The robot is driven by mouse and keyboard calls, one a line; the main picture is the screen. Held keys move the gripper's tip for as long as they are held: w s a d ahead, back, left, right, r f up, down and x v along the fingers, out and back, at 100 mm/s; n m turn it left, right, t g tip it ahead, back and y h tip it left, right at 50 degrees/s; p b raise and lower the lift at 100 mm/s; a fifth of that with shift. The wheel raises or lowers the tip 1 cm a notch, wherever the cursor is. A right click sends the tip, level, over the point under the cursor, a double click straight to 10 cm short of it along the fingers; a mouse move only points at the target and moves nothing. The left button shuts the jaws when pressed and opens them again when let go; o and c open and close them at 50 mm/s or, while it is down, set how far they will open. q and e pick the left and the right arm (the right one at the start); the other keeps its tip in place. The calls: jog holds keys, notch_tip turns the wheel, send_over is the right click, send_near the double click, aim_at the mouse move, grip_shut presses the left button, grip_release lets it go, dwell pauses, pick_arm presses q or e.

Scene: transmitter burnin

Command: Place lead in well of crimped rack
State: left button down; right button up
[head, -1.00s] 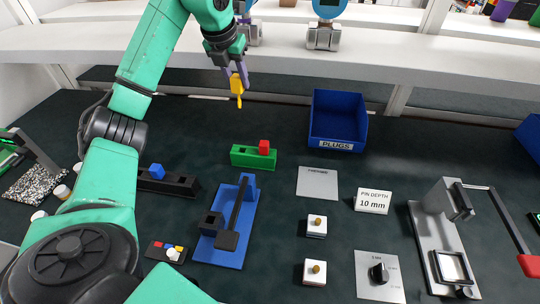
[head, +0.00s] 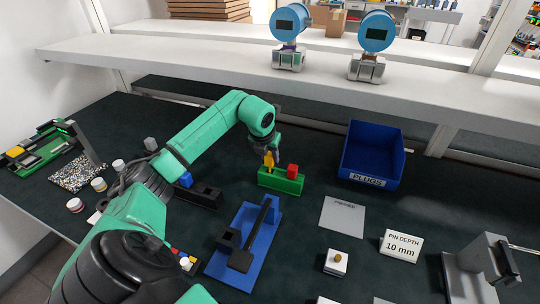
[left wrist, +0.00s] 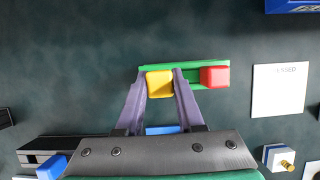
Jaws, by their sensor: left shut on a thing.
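My left gripper (head: 268,153) is shut on a yellow lead (head: 269,160). In the left wrist view its purple fingers (left wrist: 160,88) close on both sides of the yellow lead's square head (left wrist: 160,83). The lead is at the left part of the green rack (head: 280,182), which also shows in the left wrist view (left wrist: 190,68). The lead's lower end is hard to see, so I cannot tell how deep it sits in a well. A red lead (head: 292,170) stands in the rack's right part, beside the yellow one. My right gripper is out of view.
A black rack (head: 205,195) with a blue lead (head: 186,180) is left of the green rack. A blue jig with a black lever (head: 270,235) stands in front. A blue PLUGS bin (head: 370,155) is behind right. A grey plate (head: 342,216) lies to the right.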

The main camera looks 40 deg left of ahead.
pick_arm(q)
jog(key=shift+f, duration=0.15)
jog(key=shift+f+b, duration=0.5)
jog(key=shift+f, duration=0.05)
jog(key=c, duration=0.5)
grip_release()
jog(key=shift+c, duration=0.2)
jog(key=shift+r, duration=0.1)
jog(key=shift+r+p, duration=0.3)
jog(key=shift+p, duration=0.05)
jog(key=v, duration=1.2)
jog(key=shift+r+b, duration=0.3)
jog(key=shift+b, duration=0.05)
jog(key=shift+d, duration=0.1)
